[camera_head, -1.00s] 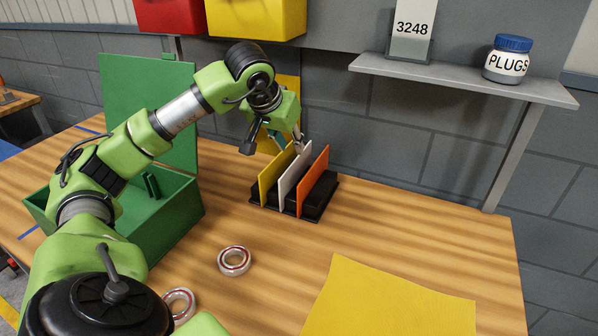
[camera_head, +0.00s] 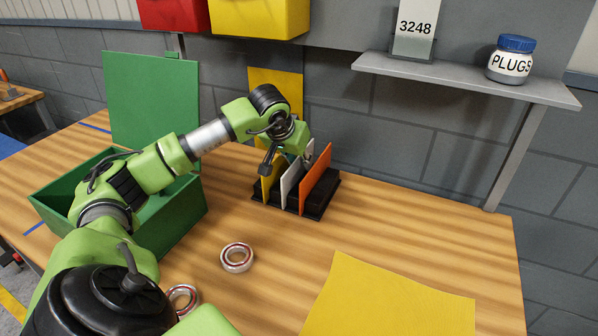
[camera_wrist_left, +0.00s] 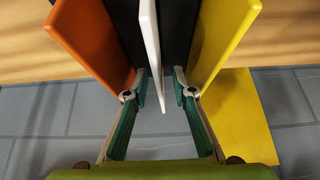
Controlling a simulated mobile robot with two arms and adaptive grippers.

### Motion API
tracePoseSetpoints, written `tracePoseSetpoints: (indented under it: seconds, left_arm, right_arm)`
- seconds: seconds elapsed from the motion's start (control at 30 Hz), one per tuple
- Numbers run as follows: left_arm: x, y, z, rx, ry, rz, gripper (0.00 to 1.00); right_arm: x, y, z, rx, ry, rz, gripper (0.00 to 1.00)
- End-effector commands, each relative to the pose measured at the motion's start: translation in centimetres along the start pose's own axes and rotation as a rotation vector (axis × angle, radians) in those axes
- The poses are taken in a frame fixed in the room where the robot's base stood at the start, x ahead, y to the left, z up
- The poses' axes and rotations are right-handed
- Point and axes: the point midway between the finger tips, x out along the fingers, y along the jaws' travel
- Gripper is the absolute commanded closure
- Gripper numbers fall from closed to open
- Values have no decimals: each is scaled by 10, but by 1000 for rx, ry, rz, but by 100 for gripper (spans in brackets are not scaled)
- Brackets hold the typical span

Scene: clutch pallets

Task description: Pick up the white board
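The white board (camera_head: 289,182) stands upright in the black rack (camera_head: 321,204), between a yellow board (camera_head: 267,184) and an orange board (camera_head: 315,178). My left gripper (camera_head: 303,159) is at the top rear of the rack. In the left wrist view my left gripper (camera_wrist_left: 161,93) is open, with one finger on each side of the white board (camera_wrist_left: 151,45). The fingertips appear apart from it. The orange board (camera_wrist_left: 92,38) and yellow board (camera_wrist_left: 222,38) stand outside the fingers. My right gripper is not in view.
An open green box (camera_head: 178,224) stands left of the rack under my arm. Bearing rings (camera_head: 237,257) lie in front. A yellow mat (camera_head: 390,300) lies at the front right. A shelf (camera_head: 465,78) with a PLUGS jar (camera_head: 510,60) juts from the wall.

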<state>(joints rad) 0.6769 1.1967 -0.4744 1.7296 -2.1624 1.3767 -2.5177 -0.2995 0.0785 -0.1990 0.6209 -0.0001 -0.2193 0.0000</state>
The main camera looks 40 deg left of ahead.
Motion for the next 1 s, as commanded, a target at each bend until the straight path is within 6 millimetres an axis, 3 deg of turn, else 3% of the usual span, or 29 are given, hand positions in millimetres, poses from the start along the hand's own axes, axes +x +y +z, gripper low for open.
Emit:
tracePoseSetpoints:
  seconds: [0.03,0.13,0.6,1.0]
  left_arm:
    - [0,0,0,0,0,0,76]
    - [0,0,0,0,0,0,100]
    - [-3,0,-1,-1,0,0,100]
    - [-29,-4,-7,-8,1,-7,100]
  right_arm:
    - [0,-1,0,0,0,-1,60]
    - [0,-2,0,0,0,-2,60]
    - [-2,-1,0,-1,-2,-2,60]
    - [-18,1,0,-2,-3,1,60]
